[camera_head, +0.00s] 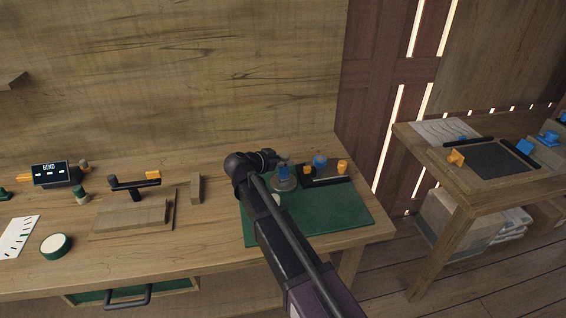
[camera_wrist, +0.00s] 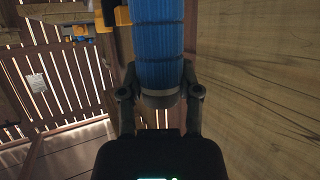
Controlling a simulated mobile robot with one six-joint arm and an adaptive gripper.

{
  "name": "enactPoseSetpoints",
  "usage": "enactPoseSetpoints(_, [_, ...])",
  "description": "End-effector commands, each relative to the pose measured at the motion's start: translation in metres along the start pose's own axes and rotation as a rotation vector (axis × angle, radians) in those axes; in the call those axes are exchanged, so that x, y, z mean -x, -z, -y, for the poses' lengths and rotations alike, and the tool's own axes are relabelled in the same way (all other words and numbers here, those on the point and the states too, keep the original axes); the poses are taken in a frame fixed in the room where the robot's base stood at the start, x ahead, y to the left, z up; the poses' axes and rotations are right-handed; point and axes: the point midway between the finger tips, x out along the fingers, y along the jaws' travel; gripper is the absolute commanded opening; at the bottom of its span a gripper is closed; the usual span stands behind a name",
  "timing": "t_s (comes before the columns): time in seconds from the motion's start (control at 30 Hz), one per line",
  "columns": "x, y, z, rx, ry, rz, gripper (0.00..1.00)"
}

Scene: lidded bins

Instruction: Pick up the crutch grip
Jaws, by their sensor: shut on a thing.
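In the wrist view, a blue ribbed cylinder, which I take to be the crutch grip (camera_wrist: 158,40), stands between my two fingers, with a grey collar at its near end. My gripper (camera_wrist: 159,84) is shut on it, one finger at each side. Its far end runs out of the top of the picture. In the head view my gripper (camera_head: 270,160) is over the back of the green mat, largely hidden by my arm. A small blue piece (camera_head: 284,172) shows beside it above a grey round base; I cannot tell whether this is the held grip.
A black holder (camera_head: 328,178) with an orange knob (camera_head: 342,166) and a blue round piece (camera_head: 319,161) stands close right on the green mat (camera_head: 335,213). A wooden block (camera_head: 196,188) lies left. The wooden wall is close behind. The mat's front right is clear.

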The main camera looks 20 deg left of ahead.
Motion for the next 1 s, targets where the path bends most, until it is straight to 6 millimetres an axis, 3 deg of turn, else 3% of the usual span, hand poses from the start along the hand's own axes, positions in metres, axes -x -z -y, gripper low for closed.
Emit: enactPoseSetpoints(1.0, [0.033, 0.081, 0.000, 0.000, 0.000, -0.001, 0.00])
